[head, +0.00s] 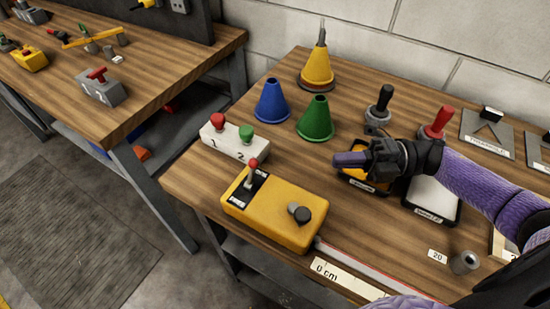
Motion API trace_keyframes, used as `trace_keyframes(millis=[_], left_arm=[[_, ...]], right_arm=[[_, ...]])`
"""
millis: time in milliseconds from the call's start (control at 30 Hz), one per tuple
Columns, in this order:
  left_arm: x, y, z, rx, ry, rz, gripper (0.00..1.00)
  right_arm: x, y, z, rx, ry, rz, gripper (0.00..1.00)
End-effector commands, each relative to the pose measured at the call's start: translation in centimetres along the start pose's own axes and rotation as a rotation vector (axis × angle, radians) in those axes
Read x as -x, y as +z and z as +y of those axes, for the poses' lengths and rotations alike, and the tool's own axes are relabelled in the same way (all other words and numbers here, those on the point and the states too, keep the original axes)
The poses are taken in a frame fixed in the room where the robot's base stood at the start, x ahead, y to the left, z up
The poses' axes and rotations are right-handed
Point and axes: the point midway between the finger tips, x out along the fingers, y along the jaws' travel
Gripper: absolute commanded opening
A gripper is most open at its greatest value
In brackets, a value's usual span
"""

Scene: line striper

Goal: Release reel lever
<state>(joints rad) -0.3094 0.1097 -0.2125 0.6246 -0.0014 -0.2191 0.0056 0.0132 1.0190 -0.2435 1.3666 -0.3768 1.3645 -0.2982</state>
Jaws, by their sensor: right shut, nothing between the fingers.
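A yellow box (270,215), apparently the reel, sits near the table's front edge. A thin red-tipped lever (251,172) rises from a black labelled plate at its left end, leaning a little. The label wording is too small to read surely. A dark round knob (300,214) stands on the box's right part. A pale tape strip (365,270) runs from the box's right end. My right gripper (340,160) is shut and empty, to the right of the lever and apart from it, above a dark-framed yellow pad (362,180). My left gripper is not in view.
A white box (235,150) with red and green buttons stands behind the yellow box. Blue (272,102), green (315,120) and yellow (318,70) cones stand farther back. Black (380,105) and red (438,124) handles stand beyond my gripper. A second table (150,75) is at left.

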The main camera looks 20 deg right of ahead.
Motion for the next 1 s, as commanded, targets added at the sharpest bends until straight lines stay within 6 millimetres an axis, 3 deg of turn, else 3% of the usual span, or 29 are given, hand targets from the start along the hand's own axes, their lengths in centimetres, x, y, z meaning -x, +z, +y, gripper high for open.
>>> trace_keyframes(millis=[300, 500, 700, 1000], left_arm=[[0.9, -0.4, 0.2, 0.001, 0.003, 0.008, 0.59], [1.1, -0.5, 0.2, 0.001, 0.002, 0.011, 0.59], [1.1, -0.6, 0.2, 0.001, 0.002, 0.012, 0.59], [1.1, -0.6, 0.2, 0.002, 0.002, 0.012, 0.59]], right_arm=[[-7.0, 0.0, 0.2, 0.003, 0.005, 0.003, 0.00], [-10.6, 0.0, 0.2, 0.003, 0.004, 0.002, 0.00], [-12.0, 0.0, 0.1, 0.001, 0.001, 0.001, 0.00], [-12.1, 0.0, 0.1, 0.000, 0.001, 0.000, 0.00]])
